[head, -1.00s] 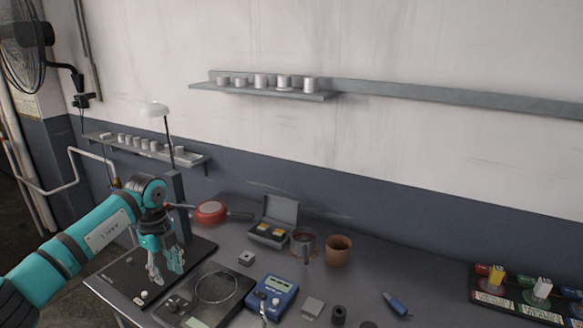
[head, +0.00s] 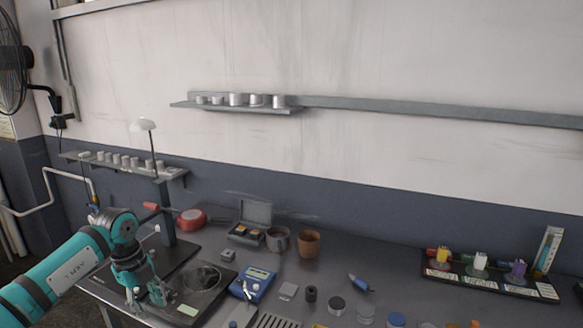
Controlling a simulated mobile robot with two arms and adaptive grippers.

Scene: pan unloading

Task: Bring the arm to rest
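My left arm comes in from the left, and my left gripper (head: 146,296) hangs with its fingers pointing down over the black base plate, left of the scale. Its fingers are spread apart, with nothing visible between them. The black scale (head: 188,310) has a round dark pan (head: 204,277) on top and a pale display at its front. My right gripper is not in view.
A blue meter (head: 254,284) stands right of the scale. A dark rack (head: 480,284) is at right. Bare tabletop (head: 375,258) lies between.

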